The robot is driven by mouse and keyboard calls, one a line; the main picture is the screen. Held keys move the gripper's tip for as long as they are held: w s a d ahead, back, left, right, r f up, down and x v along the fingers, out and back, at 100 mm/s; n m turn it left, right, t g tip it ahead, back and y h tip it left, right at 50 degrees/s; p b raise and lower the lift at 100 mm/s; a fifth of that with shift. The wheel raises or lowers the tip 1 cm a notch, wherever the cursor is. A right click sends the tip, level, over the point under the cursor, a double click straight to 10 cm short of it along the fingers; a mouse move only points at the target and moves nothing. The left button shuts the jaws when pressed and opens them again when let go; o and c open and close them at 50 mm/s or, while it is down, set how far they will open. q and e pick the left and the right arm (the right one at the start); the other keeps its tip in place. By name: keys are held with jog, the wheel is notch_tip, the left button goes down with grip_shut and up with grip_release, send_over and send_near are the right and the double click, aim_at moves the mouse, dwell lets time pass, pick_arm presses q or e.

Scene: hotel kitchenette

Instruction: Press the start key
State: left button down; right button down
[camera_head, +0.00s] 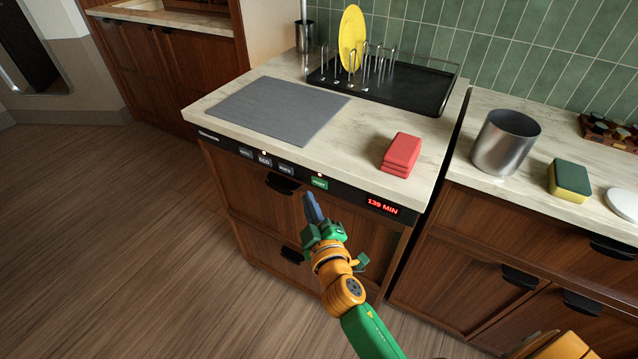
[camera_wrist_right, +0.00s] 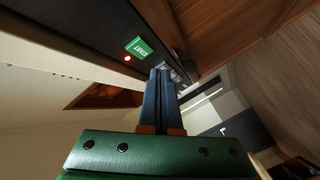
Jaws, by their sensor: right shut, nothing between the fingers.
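The start key (camera_head: 319,183) is a small green key on the black control strip along the counter's front edge. In the right wrist view, the green start key (camera_wrist_right: 138,48) reads START and has a red light beside it. My right gripper (camera_head: 312,205) is shut and empty, its blue fingers pointing up just below the key in the head view. In the right wrist view the shut fingertips (camera_wrist_right: 160,74) lie below and to the right of the key and seem apart from it. My left gripper is not in view.
The strip also has several grey keys (camera_head: 265,160) and a red display (camera_head: 382,207) reading 139 MIN. On the counter are red sponges (camera_head: 401,153), a grey mat (camera_head: 279,109) and a black dish rack (camera_head: 415,95) with a yellow plate (camera_head: 352,38). Drawer handles (camera_head: 282,184) protrude below.

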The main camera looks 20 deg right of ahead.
jog(key=shift+s+a+b, duration=0.4)
jog(key=shift+s+a, duration=0.6)
jog(key=shift+a, duration=0.25)
jog(key=s+a+f+g+y+p, duration=0.1)
jog(key=s+f+g, duration=0.2)
jog(key=f, duration=0.4)
jog(key=s+f+m+g+y+p, duration=0.1)
jog(key=s+f+g, duration=0.15)
jog(key=f, duration=0.55)
jog(key=s+a+f+g+p, duration=0.1)
jog(key=s+f+g, duration=0.1)
jog(key=s+f, duration=0.35)
jog(key=s+d+f+m+g+p, duration=0.1)
jog(key=s+d+f+g, duration=0.1)
jog(key=s, duration=0.6)
jog(key=s+d+f+m+g, duration=0.2)
jog(key=s+d+f+g, duration=0.1)
jog(key=s+f, duration=0.4)
jog(key=s+d+f+m+g+p, duration=0.1)
jog(key=s+f, duration=0.4)
jog(key=s, duration=0.6)
jog(key=d+m+g, duration=0.1)
jog(key=d+g, duration=0.1)
jog(key=shift+f+g+p, duration=0.25)
jog(key=shift+g+p, duration=0.05)
jog(key=shift+g, duration=0.05)
